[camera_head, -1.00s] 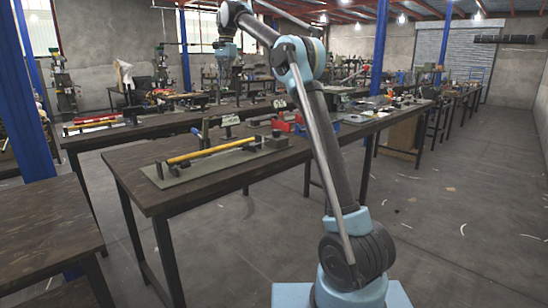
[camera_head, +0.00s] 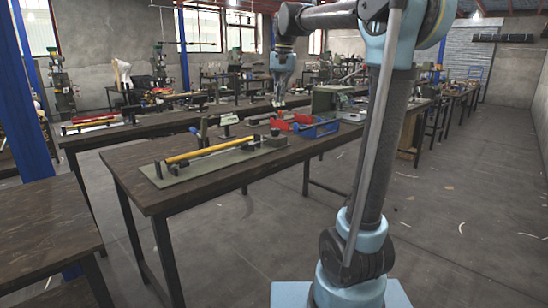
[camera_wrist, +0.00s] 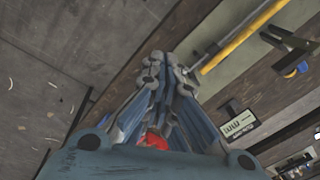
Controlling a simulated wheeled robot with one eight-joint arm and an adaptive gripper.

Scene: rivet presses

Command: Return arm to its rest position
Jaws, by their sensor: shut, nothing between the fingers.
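My arm rises from its pale blue base on the right of the head view and bends left at the top. My gripper (camera_head: 278,102) hangs down over the far part of the near bench, close to the red bin in the picture. In the wrist view, my gripper (camera_wrist: 167,66) has its fingers together with nothing seen between them. The near workbench (camera_head: 160,198) carries a green plate fixture (camera_head: 205,172) with a yellow bar (camera_head: 210,151). The bar also shows at the top of the wrist view (camera_wrist: 240,38). My gripper appears clear of the fixture.
A red bin (camera_head: 293,119) and a blue bin (camera_head: 318,130) stand on the bench near my gripper. A green box (camera_head: 332,98) is behind them. A dark table (camera_head: 45,235) stands at the left. The floor (camera_head: 450,215) at the right is open.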

